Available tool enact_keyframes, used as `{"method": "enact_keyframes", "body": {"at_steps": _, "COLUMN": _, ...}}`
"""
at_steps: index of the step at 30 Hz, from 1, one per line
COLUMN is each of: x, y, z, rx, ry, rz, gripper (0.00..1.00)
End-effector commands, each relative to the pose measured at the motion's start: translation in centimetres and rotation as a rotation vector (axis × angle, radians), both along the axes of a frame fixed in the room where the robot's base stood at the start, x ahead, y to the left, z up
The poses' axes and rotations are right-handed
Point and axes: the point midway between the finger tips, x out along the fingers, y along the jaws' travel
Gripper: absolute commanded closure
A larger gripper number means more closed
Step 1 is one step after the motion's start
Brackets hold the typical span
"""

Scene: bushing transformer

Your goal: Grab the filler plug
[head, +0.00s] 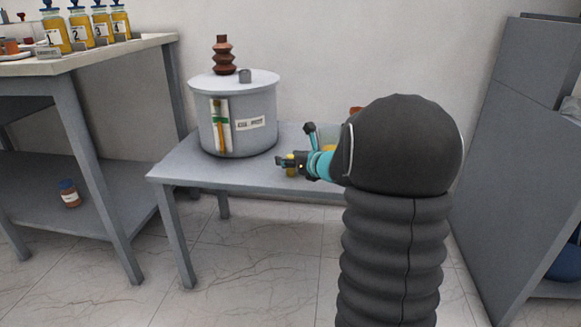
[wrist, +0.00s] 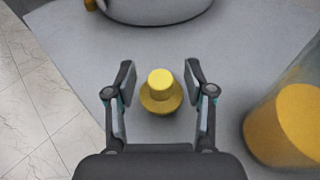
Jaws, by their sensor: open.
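A yellow stepped plug (wrist: 160,88), with a narrow round top on a wider flange, stands on the grey table; I take it to be the filler plug. In the wrist view my gripper (wrist: 159,72) is open, with one finger on each side of the plug and a gap on both sides. The plug's lower part is partly hidden.
The grey tank (head: 236,118) with a brown bushing (head: 223,55) stands on the table (head: 190,165), left of my gripper. A clear container with yellow contents (wrist: 290,125) is close on the right in the wrist view. A bench with several yellow bottles (head: 82,32) is at left.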

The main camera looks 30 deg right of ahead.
Motion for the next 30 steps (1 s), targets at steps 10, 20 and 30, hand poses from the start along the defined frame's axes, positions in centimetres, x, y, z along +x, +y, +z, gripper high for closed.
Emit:
{"method": "enact_keyframes", "body": {"at_steps": 10, "x": -0.1, "y": 0.0, "z": 0.0, "rx": 0.000, "ry": 0.000, "rz": 0.000, "gripper": 1.00}}
{"method": "enact_keyframes", "body": {"at_steps": 20, "x": 0.0, "y": 0.0, "z": 0.5, "rx": -0.001, "ry": 0.000, "rz": 0.000, "gripper": 1.00}}
{"method": "enact_keyframes", "body": {"at_steps": 30, "x": 0.0, "y": 0.0, "z": 6.5, "rx": -0.002, "ry": -0.003, "rz": 0.000, "gripper": 1.00}}
